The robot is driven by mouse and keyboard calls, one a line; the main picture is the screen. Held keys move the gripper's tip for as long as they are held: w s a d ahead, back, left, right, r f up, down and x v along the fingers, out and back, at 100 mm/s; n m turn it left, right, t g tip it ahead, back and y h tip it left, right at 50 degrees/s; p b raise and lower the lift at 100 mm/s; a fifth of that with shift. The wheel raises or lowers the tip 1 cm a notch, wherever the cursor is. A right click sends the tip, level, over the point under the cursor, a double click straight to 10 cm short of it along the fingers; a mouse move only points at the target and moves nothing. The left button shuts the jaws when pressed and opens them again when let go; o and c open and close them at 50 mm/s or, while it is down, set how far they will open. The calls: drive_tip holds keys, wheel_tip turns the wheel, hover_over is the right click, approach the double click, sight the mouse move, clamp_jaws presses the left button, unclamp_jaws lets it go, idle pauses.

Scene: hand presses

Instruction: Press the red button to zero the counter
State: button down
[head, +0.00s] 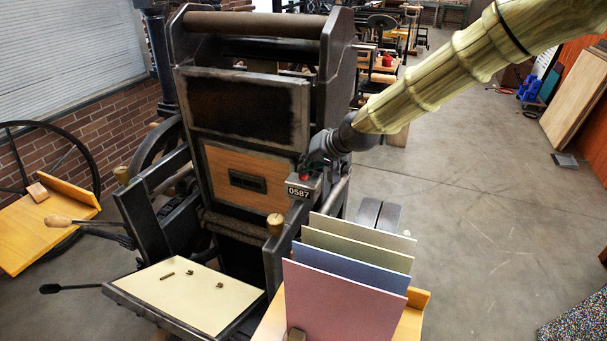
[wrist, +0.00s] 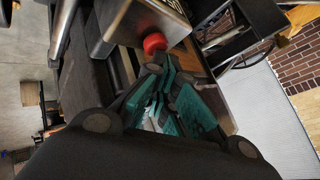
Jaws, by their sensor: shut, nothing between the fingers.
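The counter (head: 299,192) is a small box on the front of the press and reads 0587. The red button (head: 304,177) sits just above its number window, and it shows as a red knob in the wrist view (wrist: 154,42). My gripper (head: 312,162) is shut and empty, with its tips close above the button in the head view. In the wrist view its dark, teal-padded fingers (wrist: 158,66) come together just below the button. I cannot tell whether the tips touch it. The counter's digits are mostly out of the wrist view.
The dark hand press (head: 250,95) stands behind the counter. Upright coloured boards (head: 340,300) stand in front, below my arm. A cream-topped tray (head: 195,295) with small pieces is at the lower left. Open floor (head: 480,190) lies to the right.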

drive_tip(key=shift+f, duration=0.2)
idle(0.5)
drive_tip(key=shift+r+p, duration=0.65)
drive_tip(key=shift+r, duration=0.4)
drive_tip(key=shift+r+p, duration=1.55)
drive_tip(key=shift+r, duration=0.95)
